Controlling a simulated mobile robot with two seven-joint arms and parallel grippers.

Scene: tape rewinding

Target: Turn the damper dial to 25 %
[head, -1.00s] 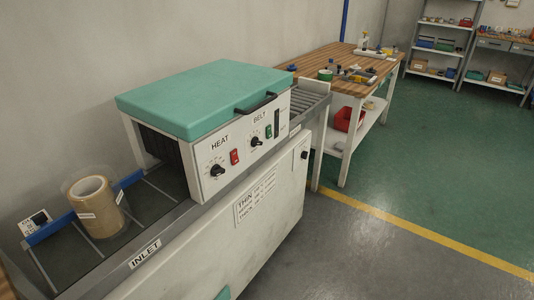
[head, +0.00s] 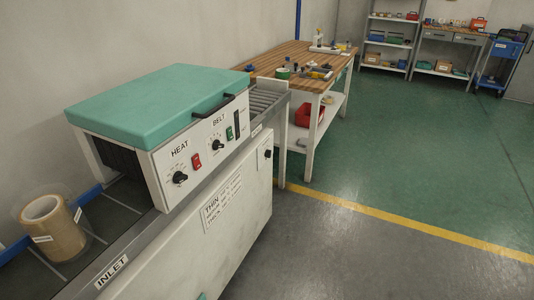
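A heat tunnel machine with a teal lid (head: 155,98) stands at the left. Its white front panel has a HEAT dial (head: 180,177) with a red switch, and a BELT dial (head: 218,145) with a green switch. A separate small black knob (head: 267,153) sits on the lower body near its far end. No label reading damper is legible, so I cannot tell which dial that is. The dial settings are too small to read. Neither of my grippers is in view.
A tape roll (head: 68,238) in clear film stands on the inlet conveyor (head: 100,213). A placard (head: 222,203) starting with THIN is on the lower body. A wooden workbench (head: 290,57) stands beyond. The floor (head: 400,145) at the right is clear.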

